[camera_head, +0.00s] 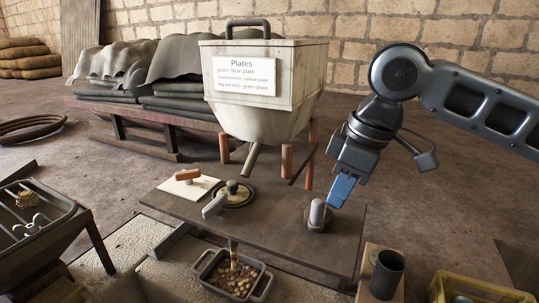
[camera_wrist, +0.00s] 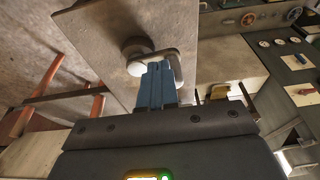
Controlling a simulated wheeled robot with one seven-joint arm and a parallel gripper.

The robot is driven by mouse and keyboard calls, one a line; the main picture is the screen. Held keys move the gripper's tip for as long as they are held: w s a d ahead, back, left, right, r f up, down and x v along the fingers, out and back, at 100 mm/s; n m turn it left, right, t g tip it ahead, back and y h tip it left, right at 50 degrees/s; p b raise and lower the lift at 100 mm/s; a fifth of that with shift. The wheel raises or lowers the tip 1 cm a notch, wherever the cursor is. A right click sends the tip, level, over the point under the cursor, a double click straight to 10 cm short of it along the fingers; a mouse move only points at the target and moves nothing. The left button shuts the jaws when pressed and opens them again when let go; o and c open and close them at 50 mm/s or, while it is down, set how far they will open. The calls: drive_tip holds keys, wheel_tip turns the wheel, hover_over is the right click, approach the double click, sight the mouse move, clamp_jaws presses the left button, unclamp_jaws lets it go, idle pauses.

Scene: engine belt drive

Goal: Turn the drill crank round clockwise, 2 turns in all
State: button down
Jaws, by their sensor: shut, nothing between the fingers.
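A grey crank (camera_head: 317,213) stands on a dark round base at the right part of the wooden bench, and I take it for the drill crank. My gripper (camera_head: 341,187) is beside its upright handle, on the right, with its blue fingers pointing down. In the wrist view, the crank (camera_wrist: 137,67) has a rounded knob and a flat arm. My shut gripper (camera_wrist: 157,72) has its fingertips at this arm, with nothing between them. I cannot tell whether they touch it. The fingers hide part of the arm.
A cream hopper (camera_head: 262,90) with a "Plates" label stands behind the bench (camera_head: 270,235). A second grey lever (camera_head: 216,205) and a round plate (camera_head: 233,195) are to the left. A tray of seeds (camera_head: 205,268), a dark cup (camera_head: 386,275) and a yellow crate (camera_head: 480,290) are in front.

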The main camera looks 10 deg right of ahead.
drive_tip(key=p+v, duration=0.2)
drive_tip(key=v, duration=0.1)
drive_tip(key=a+p+v, duration=0.1)
drive_tip(key=p+v, duration=0.1)
drive_tip(key=shift+w+r, duration=0.25)
drive_tip(key=shift+w, duration=0.1)
drive_tip(key=shift+a, duration=0.1)
drive_tip(key=a+r+m+t+y, duration=0.3)
drive_tip(key=a+t+y, duration=0.65)
drive_tip(key=a, duration=1.05)
drive_tip(key=s+d+f+m+t+h, duration=0.3)
drive_tip(key=s+d+f+m+h, duration=0.25)
drive_tip(key=s+f, duration=0.4)
drive_tip(key=s+d+f+m+t+h, duration=0.2)
drive_tip(key=s+d+f+m+h, duration=0.2)
drive_tip(key=s+d+f+m, duration=0.4)
drive_tip(key=s+d+n+h, duration=0.1)
drive_tip(key=s+d, duration=0.3)
drive_tip(key=s, duration=0.7)
drive_tip(key=s+d+n+g+h, duration=0.1)
drive_tip(key=s+d+n, duration=0.3)
drive_tip(key=s, duration=0.7)
drive_tip(key=shift+s+d+n, duration=0.15)
drive_tip(key=shift+s+n, duration=0.15)
drive_tip(key=shift+n, duration=0.05)
